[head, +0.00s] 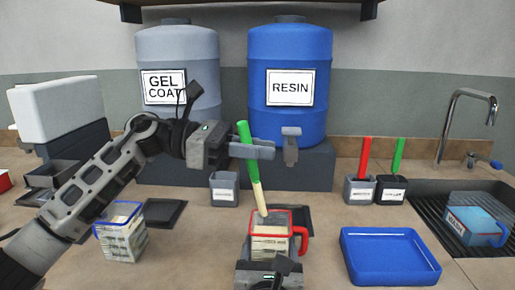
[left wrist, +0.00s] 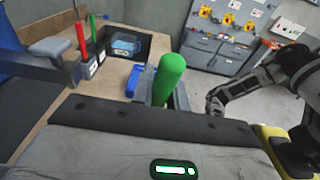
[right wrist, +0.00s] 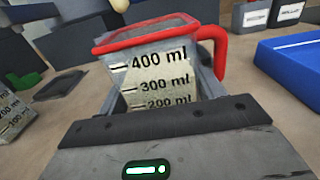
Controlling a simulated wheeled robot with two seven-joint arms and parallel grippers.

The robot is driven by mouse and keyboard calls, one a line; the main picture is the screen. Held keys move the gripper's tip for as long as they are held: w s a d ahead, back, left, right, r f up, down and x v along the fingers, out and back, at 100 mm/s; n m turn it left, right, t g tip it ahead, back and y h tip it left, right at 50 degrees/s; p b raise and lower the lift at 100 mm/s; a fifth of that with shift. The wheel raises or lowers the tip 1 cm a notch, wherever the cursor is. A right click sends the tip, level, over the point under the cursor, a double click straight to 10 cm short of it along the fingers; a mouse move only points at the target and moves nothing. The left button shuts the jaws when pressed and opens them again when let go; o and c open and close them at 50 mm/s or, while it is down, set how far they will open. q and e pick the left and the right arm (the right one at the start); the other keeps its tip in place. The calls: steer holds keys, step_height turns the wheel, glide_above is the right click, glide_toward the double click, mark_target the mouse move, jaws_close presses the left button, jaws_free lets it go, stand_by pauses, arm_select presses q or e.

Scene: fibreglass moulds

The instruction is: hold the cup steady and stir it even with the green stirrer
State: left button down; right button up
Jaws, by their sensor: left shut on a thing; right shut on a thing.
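The cup (head: 270,240) is a clear measuring cup with a red rim and red handle, standing upright at the front middle of the bench. It also shows large in the right wrist view (right wrist: 160,75), with ml marks and pale contents. My right gripper (head: 268,268) is shut on the cup from the near side. The green stirrer (head: 247,150) has a green handle and a pale lower part. It leans slightly, its lower end at the cup's mouth; its tip is hidden. My left gripper (head: 256,150) is shut on the green handle, which also shows in the left wrist view (left wrist: 168,78).
A blue tray (head: 388,262) lies right of the cup. A blue-rimmed measuring cup (head: 121,235) stands left. Holders with a red stirrer (head: 364,158) and another green stirrer (head: 398,155) stand behind right. A sink (head: 450,200) holds a blue-filled container (head: 475,225).

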arm_select(q)
steer(key=shift+r, duration=2.5)
arm_select(e)
steer(key=o, duration=1.4)
